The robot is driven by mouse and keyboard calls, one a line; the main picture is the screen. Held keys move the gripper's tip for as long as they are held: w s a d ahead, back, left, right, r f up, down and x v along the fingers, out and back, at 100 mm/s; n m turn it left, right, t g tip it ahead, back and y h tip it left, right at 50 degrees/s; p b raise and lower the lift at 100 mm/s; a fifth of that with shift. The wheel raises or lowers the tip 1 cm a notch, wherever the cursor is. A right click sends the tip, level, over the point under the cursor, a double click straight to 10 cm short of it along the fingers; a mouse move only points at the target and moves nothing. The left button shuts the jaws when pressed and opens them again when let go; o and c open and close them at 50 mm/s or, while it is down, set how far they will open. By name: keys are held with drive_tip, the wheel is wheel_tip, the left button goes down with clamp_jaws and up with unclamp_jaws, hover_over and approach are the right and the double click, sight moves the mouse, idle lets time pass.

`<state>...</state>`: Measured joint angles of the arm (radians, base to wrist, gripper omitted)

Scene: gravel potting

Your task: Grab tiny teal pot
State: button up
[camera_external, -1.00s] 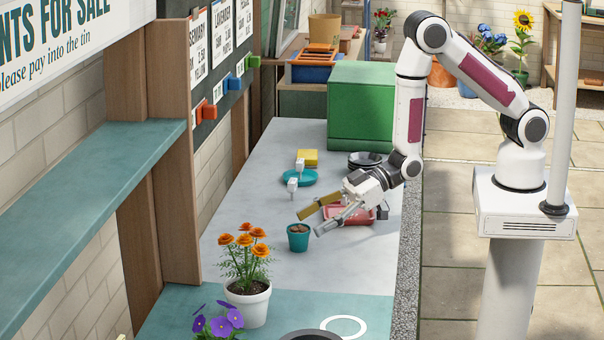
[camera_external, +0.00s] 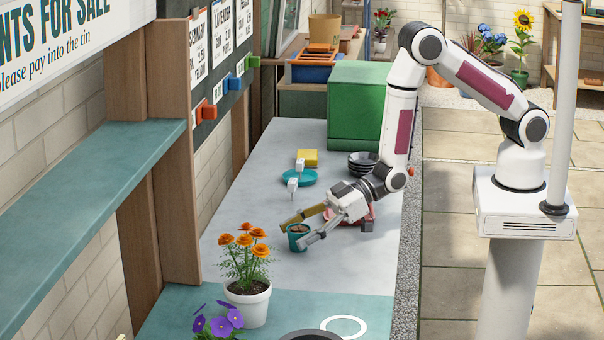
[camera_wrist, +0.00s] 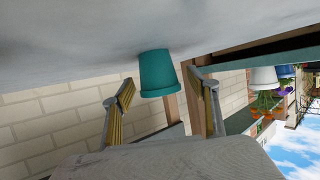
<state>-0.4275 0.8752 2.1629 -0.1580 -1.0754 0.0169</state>
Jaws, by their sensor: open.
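The tiny teal pot (camera_external: 297,243) stands upright on the grey bench top, with brown fill at its rim. My gripper (camera_external: 295,229) is low over the bench, its two open fingers reaching to either side of the pot. In the wrist view the teal pot (camera_wrist: 159,74) appears upside down, just beyond and between the open fingertips of my gripper (camera_wrist: 163,85). There is a gap on both sides, and I see no finger pressing on the pot.
A white pot of orange flowers (camera_external: 248,301) stands in front of the teal pot. A pink-red tray (camera_external: 367,219) is partly hidden behind my gripper. A teal saucer (camera_external: 310,179), a yellow block (camera_external: 308,157), stacked dark saucers (camera_external: 362,163) and a green box (camera_external: 352,112) are farther back.

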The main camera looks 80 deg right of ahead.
sight(299, 228)
drive_tip(key=shift+c, duration=0.3)
drive_tip(key=c, duration=1.2)
drive_tip(key=shift+r, duration=0.25)
drive_tip(key=shift+r, duration=4.8)
